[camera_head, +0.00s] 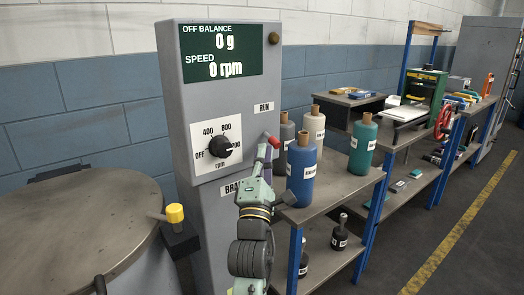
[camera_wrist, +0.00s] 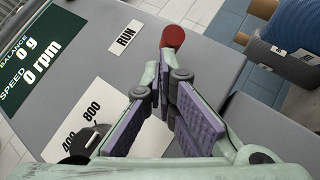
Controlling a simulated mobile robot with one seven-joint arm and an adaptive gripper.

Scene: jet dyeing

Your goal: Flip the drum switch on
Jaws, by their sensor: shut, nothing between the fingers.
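The grey control panel (camera_head: 178,60) carries a RUN label (camera_head: 264,108), also seen in the wrist view (camera_wrist: 125,37). Below that label a red-tipped switch (camera_head: 273,141) sticks out from the panel's right side; its red end shows in the wrist view (camera_wrist: 172,37). My gripper (camera_head: 266,158) is just below the red tip in the head view. In the wrist view my gripper (camera_wrist: 166,80) has its fingertips close to the red end, with nothing held between the fingers. Whether they touch the switch I cannot tell. The lower part of the switch is hidden by the fingers.
The display (camera_head: 221,52) reads 0 g and 0 rpm. A black speed dial (camera_head: 220,147) sits left of my gripper. Dye bottles, including a blue one (camera_head: 300,172), stand close on the right on a shelf (camera_head: 335,190). A round drum lid (camera_head: 70,225) is at left.

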